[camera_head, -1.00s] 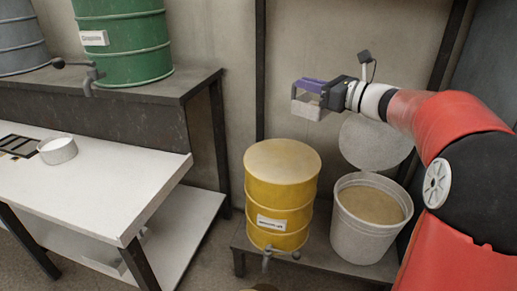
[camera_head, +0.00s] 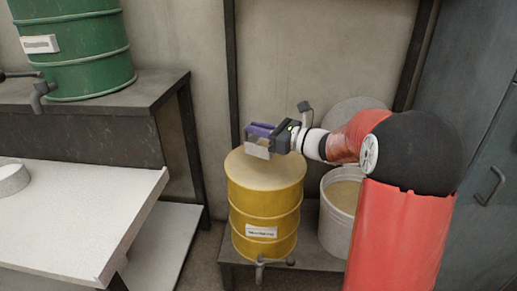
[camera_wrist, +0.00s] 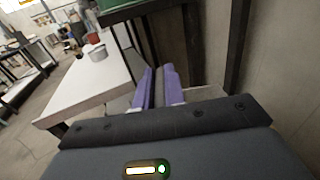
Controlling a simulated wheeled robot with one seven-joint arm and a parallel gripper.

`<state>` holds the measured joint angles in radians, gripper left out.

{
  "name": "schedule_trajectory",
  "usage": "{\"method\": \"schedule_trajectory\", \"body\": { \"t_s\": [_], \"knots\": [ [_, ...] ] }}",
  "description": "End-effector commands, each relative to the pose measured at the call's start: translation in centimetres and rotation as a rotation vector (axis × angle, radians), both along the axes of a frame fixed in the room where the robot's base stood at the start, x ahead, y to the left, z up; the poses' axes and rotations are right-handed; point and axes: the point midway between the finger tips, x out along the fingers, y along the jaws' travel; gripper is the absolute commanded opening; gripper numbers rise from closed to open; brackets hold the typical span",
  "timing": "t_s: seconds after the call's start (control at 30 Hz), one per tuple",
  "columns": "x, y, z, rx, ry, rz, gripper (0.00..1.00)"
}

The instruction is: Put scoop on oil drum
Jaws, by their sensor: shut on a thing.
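The yellow oil drum (camera_head: 265,204) stands upright on a low dark stand, with a flat tan top, a white label and a tap at its base. My gripper (camera_head: 260,133), with purple fingers, is over the back part of the drum's top in the head view. It is shut on the scoop (camera_head: 257,152), a small pale boxy piece showing below the fingers. I cannot tell whether the scoop touches the drum's top. In the wrist view the gripper's fingers (camera_wrist: 157,90) are close together, and the scoop is mostly hidden there.
A white bucket (camera_head: 332,228) of tan material stands right of the drum, partly behind my arm. A round pale lid leans on the wall behind it. A white table (camera_head: 80,215) with a small round container (camera_head: 12,180) is at left. A green drum (camera_head: 75,50) stands on a dark shelf.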

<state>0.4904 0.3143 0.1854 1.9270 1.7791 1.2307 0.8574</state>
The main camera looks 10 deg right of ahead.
Motion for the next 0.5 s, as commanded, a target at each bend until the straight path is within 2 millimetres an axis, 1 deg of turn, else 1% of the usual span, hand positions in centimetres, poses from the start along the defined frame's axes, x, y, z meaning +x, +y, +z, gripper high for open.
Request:
{"method": "schedule_trajectory", "body": {
  "t_s": [0.03, 0.17, 0.4, 0.5],
  "knots": [
    [0.0, 0.0, -0.7, 0.002, 0.001, 0.001, 0.0],
    [0.0, 0.0, -1.5, 0.001, 0.001, 0.001, 0.0],
    [0.0, 0.0, -5.0, 0.001, 0.002, 0.0, 0.0],
    [0.0, 0.0, -5.5, 0.001, -0.001, 0.0, 0.0]
  ]
}}
